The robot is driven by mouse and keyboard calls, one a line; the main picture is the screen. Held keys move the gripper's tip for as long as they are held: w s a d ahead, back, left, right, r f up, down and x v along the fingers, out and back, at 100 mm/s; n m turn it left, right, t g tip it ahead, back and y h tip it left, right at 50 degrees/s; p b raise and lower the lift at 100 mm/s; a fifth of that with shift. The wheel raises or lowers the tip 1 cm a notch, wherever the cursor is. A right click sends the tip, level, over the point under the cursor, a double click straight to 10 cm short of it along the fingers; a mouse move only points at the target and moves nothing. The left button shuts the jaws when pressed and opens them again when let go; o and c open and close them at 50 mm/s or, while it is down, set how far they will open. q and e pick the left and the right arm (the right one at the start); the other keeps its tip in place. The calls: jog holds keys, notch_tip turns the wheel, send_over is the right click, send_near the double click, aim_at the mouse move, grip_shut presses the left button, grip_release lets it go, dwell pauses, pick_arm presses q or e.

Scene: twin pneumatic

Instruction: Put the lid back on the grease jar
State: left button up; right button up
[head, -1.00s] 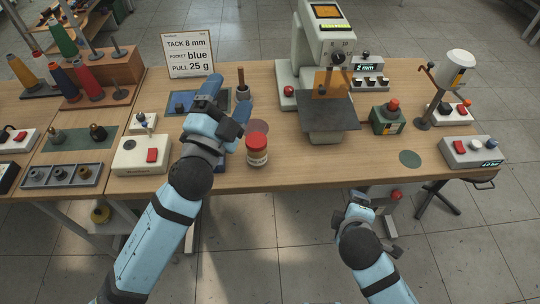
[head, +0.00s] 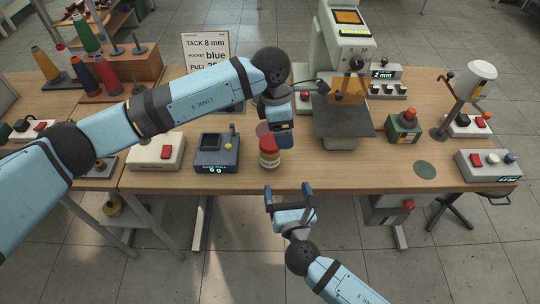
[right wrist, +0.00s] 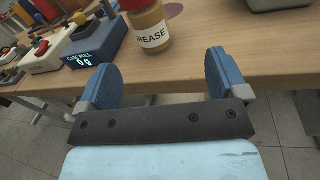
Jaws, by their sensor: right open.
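The grease jar (head: 270,159) stands upright near the table's front edge, with a red top (head: 268,143). I cannot tell whether that red top is a seated lid. In the right wrist view the jar (right wrist: 150,28) shows its label, but its top is cut off. My left gripper (head: 281,136) is just behind the jar, close to its right side in the picture. Its fingers are partly hidden, so its opening is unclear. My right gripper (head: 287,188) is open and empty in front of the table edge, below the jar; its two fingers (right wrist: 160,75) show apart.
A blue gauge box (head: 217,152) reading 0 g stands left of the jar. A brown round spot (head: 262,129) lies on the table behind it. A sewing machine (head: 340,100) stands to the right, and a green box with a red button (head: 403,127) beyond it. Table right of the jar is clear.

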aim_at(270, 151)
pick_arm(q)
jog(key=a, duration=0.1)
jog(key=w+a+y, duration=0.2)
jog(key=shift+w+a+r+t, duration=0.2)
jog(key=shift+w+r+t, duration=0.05)
jog(key=shift+r+t, duration=0.15)
pick_arm(e)
jog(key=shift+s+a+f+n+y, duration=0.1)
jog(key=shift+a+f+n+y, duration=0.1)
jog(key=shift+a+n+y, duration=0.6)
jog(key=shift+d+h, duration=0.15)
jog(key=shift+h, duration=0.15)
jog(key=x, duration=1.3)
jog(key=shift+w, duration=0.4)
